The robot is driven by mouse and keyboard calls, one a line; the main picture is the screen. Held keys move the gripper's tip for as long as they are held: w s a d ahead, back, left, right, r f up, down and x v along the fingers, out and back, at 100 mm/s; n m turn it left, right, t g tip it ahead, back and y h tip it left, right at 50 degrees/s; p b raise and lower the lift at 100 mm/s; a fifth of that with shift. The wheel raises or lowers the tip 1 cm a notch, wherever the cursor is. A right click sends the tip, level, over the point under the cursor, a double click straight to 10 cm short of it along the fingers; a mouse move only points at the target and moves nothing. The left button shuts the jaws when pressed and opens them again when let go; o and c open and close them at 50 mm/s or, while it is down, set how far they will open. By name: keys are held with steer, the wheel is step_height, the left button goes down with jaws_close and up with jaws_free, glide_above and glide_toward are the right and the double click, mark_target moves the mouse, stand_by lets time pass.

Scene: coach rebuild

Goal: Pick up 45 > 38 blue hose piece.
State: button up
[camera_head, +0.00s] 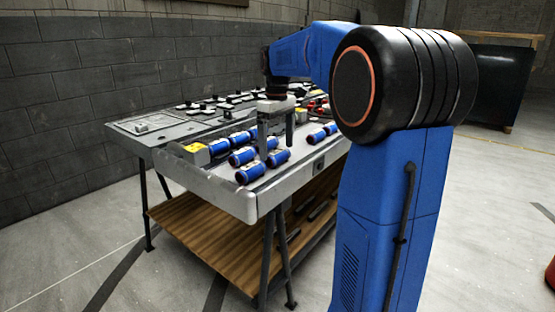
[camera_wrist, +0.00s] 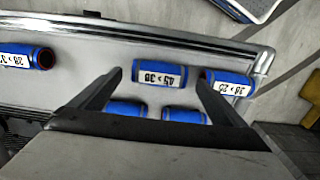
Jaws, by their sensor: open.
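The blue hose piece labelled 45 > 38 (camera_wrist: 158,74) lies on its side on the grey tray surface in the wrist view, its white label facing up. My gripper (camera_wrist: 159,80) is open and empty, with one finger on each side of that piece in the picture; the height gap cannot be told. In the head view my gripper (camera_head: 277,150) points down over the group of blue hose pieces (camera_head: 250,173) at the table's near end. Which of them is the 45 > 38 piece cannot be read there.
A piece labelled 38 > 25 (camera_wrist: 228,84) lies close by my right finger. Two more blue pieces (camera_wrist: 127,109) (camera_wrist: 184,116) are partly hidden by my gripper. Another labelled piece (camera_wrist: 27,57) lies far left. The table's raised metal rim (camera_head: 225,196) borders the pieces.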

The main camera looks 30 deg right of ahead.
steer(key=shift+f, duration=1.4)
steer(key=shift+d, duration=0.1)
steer(key=c, duration=1.2)
steer(key=shift+r, duration=0.15)
